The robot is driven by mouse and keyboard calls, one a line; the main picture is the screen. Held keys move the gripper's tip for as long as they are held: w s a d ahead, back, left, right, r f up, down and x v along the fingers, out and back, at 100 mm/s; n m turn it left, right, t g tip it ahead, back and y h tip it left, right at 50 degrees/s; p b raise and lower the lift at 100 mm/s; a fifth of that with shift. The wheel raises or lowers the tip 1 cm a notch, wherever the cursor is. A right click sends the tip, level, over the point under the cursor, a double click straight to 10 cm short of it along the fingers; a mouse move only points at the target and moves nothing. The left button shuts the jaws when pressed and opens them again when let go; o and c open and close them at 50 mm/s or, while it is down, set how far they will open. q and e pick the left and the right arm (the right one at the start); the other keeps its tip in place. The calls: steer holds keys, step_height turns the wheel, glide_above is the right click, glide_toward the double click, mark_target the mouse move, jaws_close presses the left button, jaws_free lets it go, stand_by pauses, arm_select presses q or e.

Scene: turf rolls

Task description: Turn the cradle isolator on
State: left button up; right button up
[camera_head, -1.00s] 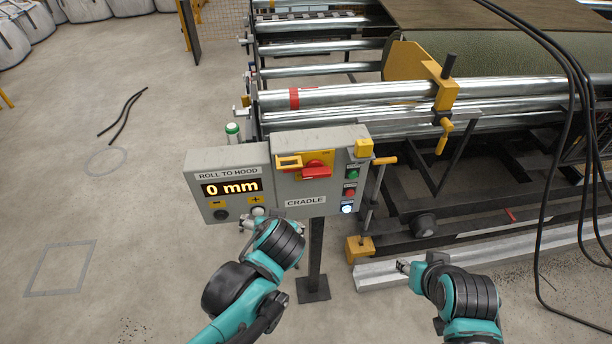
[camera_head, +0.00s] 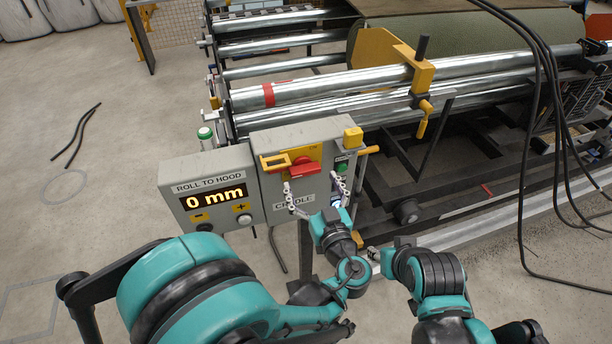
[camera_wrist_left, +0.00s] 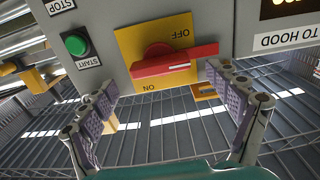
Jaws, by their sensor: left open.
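The cradle isolator is a red handle (camera_head: 306,169) on a yellow plate, on the grey CRADLE box (camera_head: 275,137). In the left wrist view the red handle (camera_wrist_left: 175,62) lies across the plate (camera_wrist_left: 130,43) between upside-down OFF and ON words, its long end to the right. My left gripper (camera_head: 316,190) is open and empty in front of the box, just below the handle in the head view. In the wrist view its fingers (camera_wrist_left: 160,85) stand either side of the plate's lower part; contact is not clear. My right gripper (camera_head: 374,256) is small and low; its jaws are unclear.
A green START button (camera_wrist_left: 75,44) is beside the plate. The ROLL TO HOOD display (camera_head: 213,197) reads 0 mm. Steel rollers (camera_head: 330,85) lie behind; black cables (camera_head: 540,100) hang at right.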

mark_target(307, 174)
arm_select(q)
steer(key=shift+x, duration=1.6)
steer(key=c, duration=1.2)
steer(key=shift+o, duration=0.2)
